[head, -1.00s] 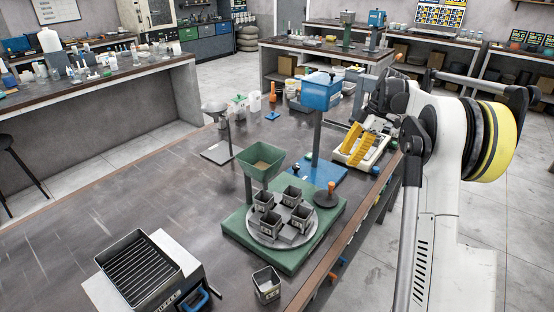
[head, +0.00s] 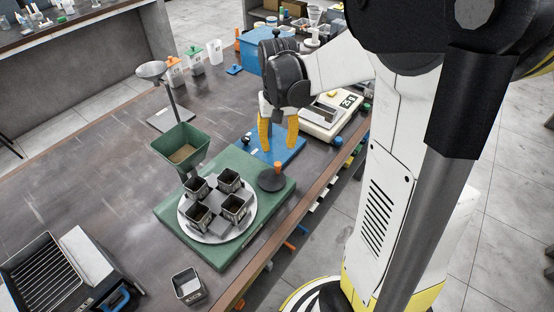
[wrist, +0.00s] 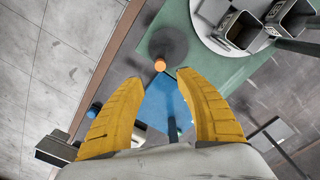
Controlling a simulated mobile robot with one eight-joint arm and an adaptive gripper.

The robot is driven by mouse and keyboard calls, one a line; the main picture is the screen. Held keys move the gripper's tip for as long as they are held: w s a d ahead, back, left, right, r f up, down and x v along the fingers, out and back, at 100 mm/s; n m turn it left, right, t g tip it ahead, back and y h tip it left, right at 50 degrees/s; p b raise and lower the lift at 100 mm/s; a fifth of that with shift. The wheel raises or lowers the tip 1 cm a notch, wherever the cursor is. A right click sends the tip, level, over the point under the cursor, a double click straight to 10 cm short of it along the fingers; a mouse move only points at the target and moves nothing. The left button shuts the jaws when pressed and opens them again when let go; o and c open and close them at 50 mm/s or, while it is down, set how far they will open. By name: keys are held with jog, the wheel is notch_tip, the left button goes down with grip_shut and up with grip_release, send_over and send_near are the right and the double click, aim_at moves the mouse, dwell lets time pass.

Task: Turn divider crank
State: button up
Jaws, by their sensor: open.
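The divider has a green base (head: 222,262), a round grey turntable (head: 212,236) carrying several small square cups, and a green hopper (head: 180,150) with material in it. Its crank is a dark disc (head: 268,182) with an upright orange knob (head: 278,168) at the base's right corner. My gripper (head: 278,142) has yellow fingers pointing down, open and empty, above and slightly behind the crank. In the wrist view the dark disc (wrist: 172,42) and orange knob (wrist: 160,65) lie just beyond the gap between the fingertips (wrist: 160,80). The knob appears apart from both fingers.
A blue base (head: 285,158) stands behind the crank, with a white balance (head: 322,125) to its right. A loose square cup (head: 187,286) stands near the table's front edge. A slotted riffle box (head: 40,275) is at lower left. Bare tabletop (head: 85,190) lies left of the divider.

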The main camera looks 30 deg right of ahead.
aim_at(278, 164)
notch_tip(278, 164, down, 9)
jog(key=b, duration=0.2)
jog(key=shift+b, duration=0.3)
grip_shut()
